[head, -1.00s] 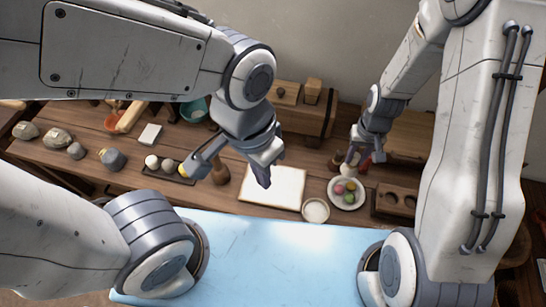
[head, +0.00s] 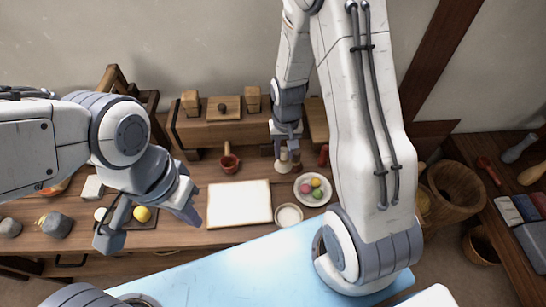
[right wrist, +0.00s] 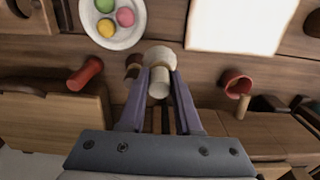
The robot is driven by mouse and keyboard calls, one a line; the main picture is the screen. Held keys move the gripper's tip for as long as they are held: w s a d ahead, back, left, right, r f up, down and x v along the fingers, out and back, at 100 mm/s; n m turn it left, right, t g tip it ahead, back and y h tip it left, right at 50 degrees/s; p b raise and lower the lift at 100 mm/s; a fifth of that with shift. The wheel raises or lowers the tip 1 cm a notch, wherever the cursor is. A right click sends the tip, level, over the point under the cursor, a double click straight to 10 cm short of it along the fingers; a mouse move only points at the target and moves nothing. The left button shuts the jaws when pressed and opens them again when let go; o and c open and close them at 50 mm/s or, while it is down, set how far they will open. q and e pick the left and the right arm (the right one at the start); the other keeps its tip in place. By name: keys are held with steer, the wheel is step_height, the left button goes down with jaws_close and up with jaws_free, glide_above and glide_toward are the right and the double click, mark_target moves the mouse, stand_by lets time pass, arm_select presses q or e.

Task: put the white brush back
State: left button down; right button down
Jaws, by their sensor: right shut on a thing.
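My right gripper (head: 286,142) is at the back of the wooden workbench, pointing down. In the right wrist view its fingers (right wrist: 159,88) are shut on the white brush (right wrist: 159,60), which shows a pale cylindrical handle and a wider, round whitish end. In the head view the brush (head: 284,161) shows as a small pale thing below the fingers; whether it touches the bench is unclear. My left gripper (head: 150,230) is open and empty, above the front left of the bench.
A plate with coloured balls (head: 312,189), a white board (head: 240,203), a pale bowl (head: 288,215), a red cylinder (head: 323,155) and a red cup (head: 230,161) stand nearby. A small brown thing (right wrist: 133,66) is close beside the brush. A side bench (head: 500,180) holds more items.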

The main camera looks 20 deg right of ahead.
steer(key=shift+w+a+f+p, duration=0.15)
steer(key=shift+w+a+f, duration=0.15)
steer(key=shift+w+f, duration=0.6)
steer(key=shift+w+a+f+p, duration=0.1)
steer(key=shift+w+a+f, duration=0.25)
steer(key=shift+f, duration=0.9)
steer(key=shift+w+a+f+p, duration=0.15)
steer(key=shift+w+a+f, duration=0.15)
steer(key=shift+w+f, duration=0.6)
steer(key=shift+s+f, duration=0.25)
steer(key=shift+f, duration=0.15)
steer(key=c, duration=0.6)
jaws_free()
